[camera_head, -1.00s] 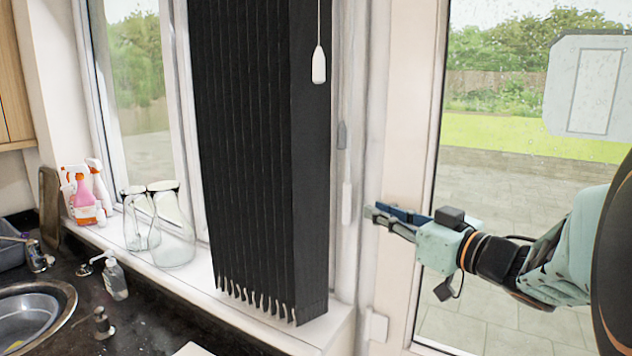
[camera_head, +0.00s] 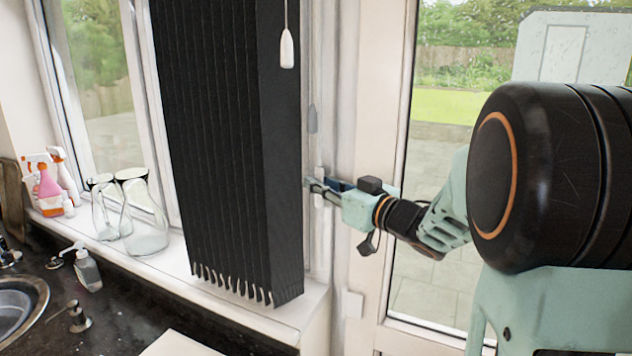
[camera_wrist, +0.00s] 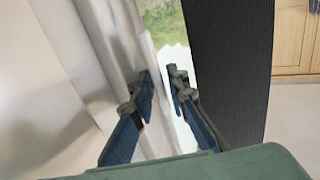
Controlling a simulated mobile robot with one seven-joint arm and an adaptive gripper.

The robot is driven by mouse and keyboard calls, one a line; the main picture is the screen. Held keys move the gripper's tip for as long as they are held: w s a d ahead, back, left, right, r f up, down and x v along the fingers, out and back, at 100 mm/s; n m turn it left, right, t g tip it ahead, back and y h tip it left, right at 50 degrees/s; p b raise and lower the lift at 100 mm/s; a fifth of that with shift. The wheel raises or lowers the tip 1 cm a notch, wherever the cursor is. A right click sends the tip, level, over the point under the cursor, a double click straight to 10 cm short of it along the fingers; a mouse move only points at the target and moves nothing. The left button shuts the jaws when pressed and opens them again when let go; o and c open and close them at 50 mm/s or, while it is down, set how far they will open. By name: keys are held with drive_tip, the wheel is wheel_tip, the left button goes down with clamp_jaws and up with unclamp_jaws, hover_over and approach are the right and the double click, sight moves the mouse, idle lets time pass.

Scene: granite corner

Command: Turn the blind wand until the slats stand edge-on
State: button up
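The dark blind (camera_head: 215,140) hangs as a bunched stack of upright slats in front of the window. A white pendant (camera_head: 287,48) on a thin cord hangs before its upper right part. Right of the blind, a slim grey piece (camera_head: 312,118) and a slim white piece (camera_head: 319,172) show against the white frame; I cannot tell which piece is the wand. My gripper (camera_head: 312,185) is at the blind's right edge, overlapping the white piece's lower end. In the wrist view my gripper (camera_wrist: 160,74) has its fingers apart, with no clear object held. The blind (camera_wrist: 230,70) is right of them.
Glass jugs (camera_head: 140,215) and spray bottles (camera_head: 50,185) stand on the window sill (camera_head: 180,285). A soap dispenser (camera_head: 87,268) and a sink (camera_head: 20,300) are at lower left. A glazed door (camera_head: 400,285) stands behind my arm.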

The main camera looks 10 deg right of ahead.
clamp_jaws()
drive_tip(key=shift+w+d+r+n+g+y+p, duration=0.15)
drive_tip(key=shift+n+g+y+p, duration=0.3)
drive_tip(key=shift+y+p, duration=0.25)
drive_tip(key=shift+n+g+y+p, duration=0.5)
drive_tip(key=shift+n+g+y, duration=0.15)
drive_tip(key=shift+n+y, duration=0.15)
unclamp_jaws()
